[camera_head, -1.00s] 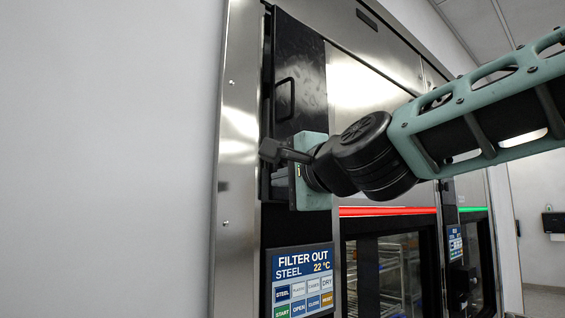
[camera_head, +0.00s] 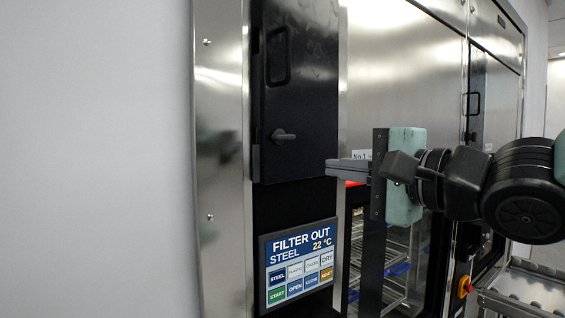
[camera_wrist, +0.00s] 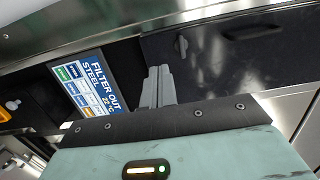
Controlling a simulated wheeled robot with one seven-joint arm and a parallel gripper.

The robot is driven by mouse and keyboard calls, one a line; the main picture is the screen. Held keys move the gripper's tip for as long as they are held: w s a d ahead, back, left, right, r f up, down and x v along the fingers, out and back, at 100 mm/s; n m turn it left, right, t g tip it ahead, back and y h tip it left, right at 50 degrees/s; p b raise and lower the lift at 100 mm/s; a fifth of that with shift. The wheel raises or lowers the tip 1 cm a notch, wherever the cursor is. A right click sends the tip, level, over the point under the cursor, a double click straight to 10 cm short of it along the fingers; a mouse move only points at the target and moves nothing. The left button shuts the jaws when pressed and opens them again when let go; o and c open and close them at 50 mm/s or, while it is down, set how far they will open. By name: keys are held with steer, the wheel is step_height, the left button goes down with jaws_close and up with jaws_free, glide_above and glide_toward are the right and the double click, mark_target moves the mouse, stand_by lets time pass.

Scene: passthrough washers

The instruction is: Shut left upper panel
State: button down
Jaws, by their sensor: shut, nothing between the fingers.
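The left upper panel (camera_head: 305,60) is a black door with a recessed-looking loop handle (camera_head: 278,56) and a small lever knob (camera_head: 284,135). It sits above the control screen and looks close to flush with the machine front; I cannot tell if it is latched. In the wrist view the panel (camera_wrist: 215,62) lies beyond the fingers. My gripper (camera_head: 332,168) is shut and empty, its fingertips just right of the panel's lower right corner; whether they touch it is unclear. The fingers also show in the wrist view (camera_wrist: 158,75).
The control screen (camera_head: 300,265) reads FILTER OUT, STEEL, 22 °C. A steel frame post (camera_head: 220,130) stands left of the panel. The washer's glass front with racks (camera_head: 385,265) is at lower right. A second washer (camera_head: 490,90) stands further right.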

steer(key=b, duration=0.3)
glide_toward(268, 157)
steer(key=x, duration=0.5)
steer(key=shift+w+f, duration=0.15)
steer(key=shift+w, duration=0.35)
steer(key=shift+w+a, duration=0.4)
steer(key=shift+w, duration=0.05)
steer(key=x, duration=0.2)
steer(key=shift+w+a, duration=0.15)
steer(key=shift+a, duration=0.25)
